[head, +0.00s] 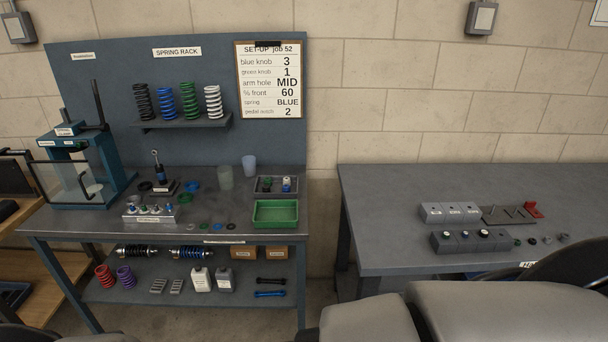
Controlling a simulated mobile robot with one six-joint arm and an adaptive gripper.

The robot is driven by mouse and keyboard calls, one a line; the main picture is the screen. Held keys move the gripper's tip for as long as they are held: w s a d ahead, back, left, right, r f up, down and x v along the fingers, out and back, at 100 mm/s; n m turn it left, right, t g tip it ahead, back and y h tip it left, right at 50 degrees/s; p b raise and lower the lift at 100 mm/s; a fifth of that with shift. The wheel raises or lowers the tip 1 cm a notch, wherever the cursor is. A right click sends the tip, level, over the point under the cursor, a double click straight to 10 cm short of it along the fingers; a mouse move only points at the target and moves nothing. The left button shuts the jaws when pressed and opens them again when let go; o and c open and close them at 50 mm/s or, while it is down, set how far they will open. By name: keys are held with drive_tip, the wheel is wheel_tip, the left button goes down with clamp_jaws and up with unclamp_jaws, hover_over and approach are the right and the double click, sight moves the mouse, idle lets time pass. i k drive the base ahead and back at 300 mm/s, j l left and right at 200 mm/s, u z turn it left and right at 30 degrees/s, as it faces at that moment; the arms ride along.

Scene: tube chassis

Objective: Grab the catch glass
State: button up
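Two translucent cups stand upright on the left workbench, towards its back and right of the middle. One is a greenish-grey glass (225,177). The other is a paler, bluish glass (249,166), a little further back and to the right. They stand apart from each other. I see no readable label on either, so I cannot tell which is the catch glass. Both look empty, but their insides are hard to make out. My gripper is not in view.
A grey tray with small bottles (264,184) and a green bin (275,213) stand in front of the glasses. A blue press (92,165) stands at left. The spring shelf (184,122) is above. The right table (385,205) has bare space at left.

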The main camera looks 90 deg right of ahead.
sight(226, 178)
drive_tip(key=z, duration=2.3)
drive_tip(key=i+j+z, duration=0.4)
drive_tip(key=i+j, duration=0.4)
drive_tip(key=i+j+z, duration=0.1)
drive_tip(key=i+j, duration=0.45)
drive_tip(key=i+j+z, duration=0.15)
drive_tip(key=i+j, duration=0.35)
drive_tip(key=j, duration=0.2)
